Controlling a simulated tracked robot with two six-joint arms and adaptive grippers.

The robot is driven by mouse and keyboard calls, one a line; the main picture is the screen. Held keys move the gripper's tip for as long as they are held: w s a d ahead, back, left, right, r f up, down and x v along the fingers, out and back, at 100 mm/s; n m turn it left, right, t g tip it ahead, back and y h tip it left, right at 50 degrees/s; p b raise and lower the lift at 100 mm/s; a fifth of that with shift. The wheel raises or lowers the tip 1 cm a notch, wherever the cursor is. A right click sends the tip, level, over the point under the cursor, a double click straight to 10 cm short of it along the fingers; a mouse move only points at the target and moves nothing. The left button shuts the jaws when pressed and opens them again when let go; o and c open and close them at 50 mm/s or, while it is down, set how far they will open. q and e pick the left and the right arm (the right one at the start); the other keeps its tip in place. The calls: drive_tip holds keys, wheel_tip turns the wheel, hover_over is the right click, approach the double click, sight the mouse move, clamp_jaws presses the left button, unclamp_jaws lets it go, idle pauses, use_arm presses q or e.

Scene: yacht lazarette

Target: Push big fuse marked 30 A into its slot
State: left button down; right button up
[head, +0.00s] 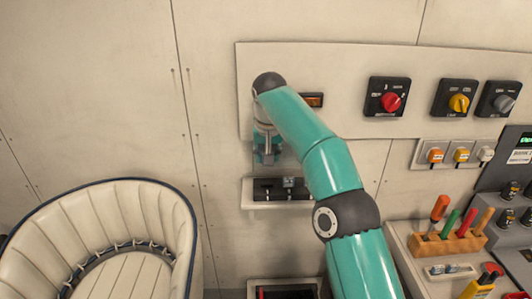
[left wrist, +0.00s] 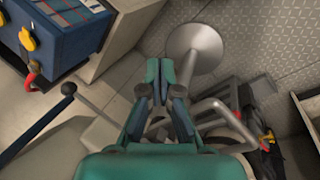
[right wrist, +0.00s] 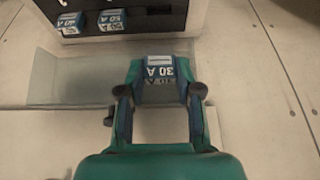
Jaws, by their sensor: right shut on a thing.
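The 30 A fuse (right wrist: 160,68), with a white and blue label, shows in the right wrist view with its lettering upside down. My right gripper (right wrist: 158,85) is shut on it, one finger on each side. In the head view my right gripper (head: 267,153) hangs in front of the wall, just above a small white shelf (head: 250,194). The fuse is hard to make out there. A dark fuse holder with fuses marked 40 A (right wrist: 69,23) and 50 A (right wrist: 111,19) is at top left in the right wrist view. My left gripper (left wrist: 159,70) looks shut and empty.
A clear pane (right wrist: 70,78) lies between the holder and the held fuse in the right wrist view. A switch panel (head: 347,62) is partly covered by my right arm. A padded seat (head: 95,235) stands left; a tool rack (head: 450,243) stands right.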

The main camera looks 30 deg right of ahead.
drive_tip(key=shift+w+f, duration=0.1)
drive_tip(key=f+b, duration=0.1)
drive_tip(key=b, duration=0.4)
hover_over(267, 184)
drive_tip(key=s, duration=0.1)
drive_tip(key=shift+s+a+f, duration=0.1)
drive_tip(key=shift+a+f, duration=0.1)
drive_tip(key=shift+f, duration=1)
drive_tip(key=shift+s+a+f, duration=0.1)
drive_tip(key=shift+a+f, duration=0.05)
drive_tip(key=shift+f, duration=1)
drive_tip(key=shift+p, duration=0.65)
drive_tip(key=shift+f+b, duration=0.9)
drive_tip(key=shift+f, duration=0.2)
drive_tip(key=o, duration=1)
drive_tip(key=shift+c, duration=0.2)
